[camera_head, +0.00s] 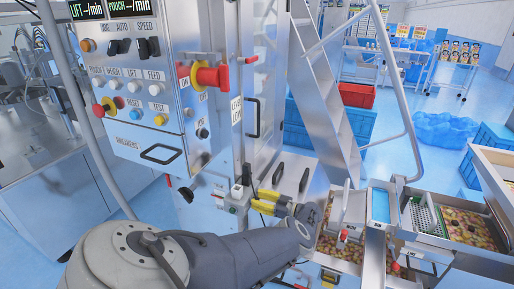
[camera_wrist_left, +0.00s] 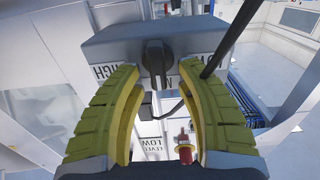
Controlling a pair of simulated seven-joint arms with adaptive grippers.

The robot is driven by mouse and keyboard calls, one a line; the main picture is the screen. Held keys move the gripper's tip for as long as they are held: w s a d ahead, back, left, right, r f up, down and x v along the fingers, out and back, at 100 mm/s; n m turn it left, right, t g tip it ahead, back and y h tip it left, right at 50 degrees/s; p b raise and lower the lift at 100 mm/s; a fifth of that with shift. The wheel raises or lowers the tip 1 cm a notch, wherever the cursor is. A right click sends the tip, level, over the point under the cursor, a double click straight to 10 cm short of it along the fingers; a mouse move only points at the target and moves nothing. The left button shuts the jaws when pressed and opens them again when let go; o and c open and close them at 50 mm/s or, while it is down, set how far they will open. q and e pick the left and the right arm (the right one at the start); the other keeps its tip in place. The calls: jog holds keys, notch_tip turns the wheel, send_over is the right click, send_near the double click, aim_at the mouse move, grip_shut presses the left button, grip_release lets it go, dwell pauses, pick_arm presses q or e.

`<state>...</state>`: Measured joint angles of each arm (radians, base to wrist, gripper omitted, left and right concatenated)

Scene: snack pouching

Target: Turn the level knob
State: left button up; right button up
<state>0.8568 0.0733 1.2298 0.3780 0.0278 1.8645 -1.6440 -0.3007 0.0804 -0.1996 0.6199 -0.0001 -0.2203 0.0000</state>
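The level knob (camera_wrist_left: 157,60) is black and sits on a grey box (camera_wrist_left: 110,44) with HIGH and LOW labels, seen upside down in the left wrist view. In the head view the small box (camera_head: 231,201) is beside the machine cabinet. My left gripper (camera_head: 255,198) has yellow fingers pointing left at this box. In the left wrist view the gripper (camera_wrist_left: 157,80) is open, one finger on each side of the knob, with visible gaps between fingers and knob. The knob's handle looks roughly upright in that view. My right gripper is not in view.
A control cabinet (camera_head: 140,80) with a red-handled switch (camera_head: 208,77) stands left of the box. A metal stair (camera_head: 325,100) rises behind. Trays of colourful snacks (camera_head: 465,225) are at the right. A black rod (camera_wrist_left: 232,38) passes close to the right finger in the wrist view.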

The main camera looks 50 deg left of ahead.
pick_arm(q)
grip_shut()
jog(key=shift+s+n, duration=0.1)
jog(key=shift+n, duration=0.2)
jog(key=n, duration=0.3)
jog(key=s+n, duration=0.1)
jog(key=n, duration=0.3)
jog(key=f+n, duration=0.1)
jog(key=n, duration=0.3)
jog(key=shift+s+d, duration=0.25)
jog(key=shift+d, duration=0.1)
jog(key=shift+n, duration=0.3)
dwell(0.4)
jog(key=shift+o, duration=0.5)
grip_release()
